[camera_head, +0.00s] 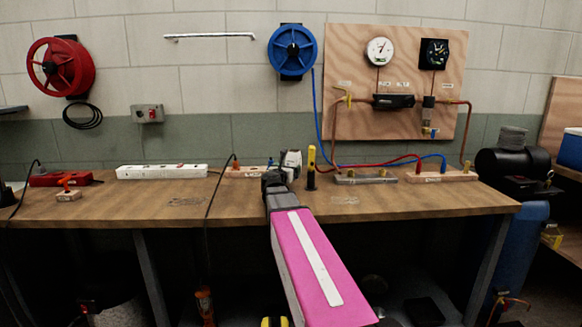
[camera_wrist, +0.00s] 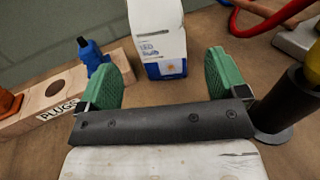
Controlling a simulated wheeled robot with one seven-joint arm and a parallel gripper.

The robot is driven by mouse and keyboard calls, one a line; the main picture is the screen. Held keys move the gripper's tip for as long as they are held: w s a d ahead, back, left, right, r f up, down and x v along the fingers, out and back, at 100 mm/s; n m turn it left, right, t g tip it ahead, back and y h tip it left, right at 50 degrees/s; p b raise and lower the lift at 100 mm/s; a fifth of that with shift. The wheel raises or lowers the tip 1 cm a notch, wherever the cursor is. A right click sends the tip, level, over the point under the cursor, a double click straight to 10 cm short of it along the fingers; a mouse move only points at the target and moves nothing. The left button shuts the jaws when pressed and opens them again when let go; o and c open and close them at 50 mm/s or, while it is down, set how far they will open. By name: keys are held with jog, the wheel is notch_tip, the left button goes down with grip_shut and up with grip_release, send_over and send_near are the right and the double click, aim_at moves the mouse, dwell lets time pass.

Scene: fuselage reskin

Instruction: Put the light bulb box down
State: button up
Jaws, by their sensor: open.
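The light bulb box (camera_wrist: 163,45), white and blue with printed lettering, stands upright on the wooden bench (camera_head: 400,203). In the head view the box (camera_head: 291,160) shows as a small white block just past the end of my arm. My gripper (camera_wrist: 162,78) is open, with its two green-padded fingers spread wide. The box lies between and a little beyond the fingers in the wrist view, with visible gaps on both sides. In the head view my gripper (camera_head: 274,180) is partly hidden by my pink arm link.
A wooden plugs block (camera_wrist: 45,110) with a blue plug (camera_wrist: 90,52) sits left of the gripper. A dark cylinder on a round base (camera_wrist: 277,112) stands close on the right. A red hose (camera_wrist: 268,22) runs behind it. A white power strip (camera_head: 160,171) lies further left.

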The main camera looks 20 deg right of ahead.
jog(key=shift+v, duration=1.8)
